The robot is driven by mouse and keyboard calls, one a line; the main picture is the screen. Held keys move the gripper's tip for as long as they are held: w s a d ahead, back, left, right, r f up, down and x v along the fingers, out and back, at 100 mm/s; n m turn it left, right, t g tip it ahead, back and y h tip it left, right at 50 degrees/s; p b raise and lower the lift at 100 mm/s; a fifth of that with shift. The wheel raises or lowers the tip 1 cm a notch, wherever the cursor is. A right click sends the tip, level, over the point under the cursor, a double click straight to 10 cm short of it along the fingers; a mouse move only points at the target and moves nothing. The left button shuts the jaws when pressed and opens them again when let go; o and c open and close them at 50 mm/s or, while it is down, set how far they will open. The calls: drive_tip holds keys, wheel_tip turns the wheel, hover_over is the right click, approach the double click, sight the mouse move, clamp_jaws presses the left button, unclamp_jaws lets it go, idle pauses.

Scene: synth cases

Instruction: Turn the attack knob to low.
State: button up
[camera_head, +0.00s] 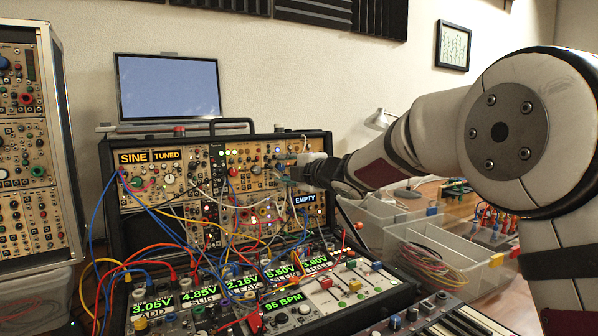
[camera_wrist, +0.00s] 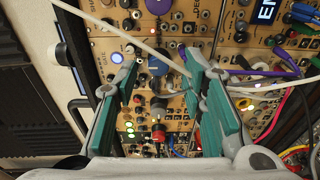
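My gripper (camera_wrist: 160,62) is open, its green-padded fingers spread over the synth panel. A blue knob (camera_wrist: 158,66) lies between the fingertips in the wrist view, with a gap visible on both sides. I cannot read a label that marks the attack knob, nor tell which way the blue knob points. In the head view my gripper (camera_head: 287,171) is at the upper right of the synth case (camera_head: 327,146), its fingertips close to the panel. The arm and gripper hide part of that corner.
A pale cable (camera_wrist: 140,44) crosses the panel by the fingertips. A red knob (camera_wrist: 158,132) and a purple knob (camera_wrist: 158,5) sit near the blue one. Several patch cables hang across the case.

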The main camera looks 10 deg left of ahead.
drive_tip(key=v, duration=1)
drive_tip(key=shift+s+d, duration=0.2)
drive_tip(key=shift+s, duration=0.1)
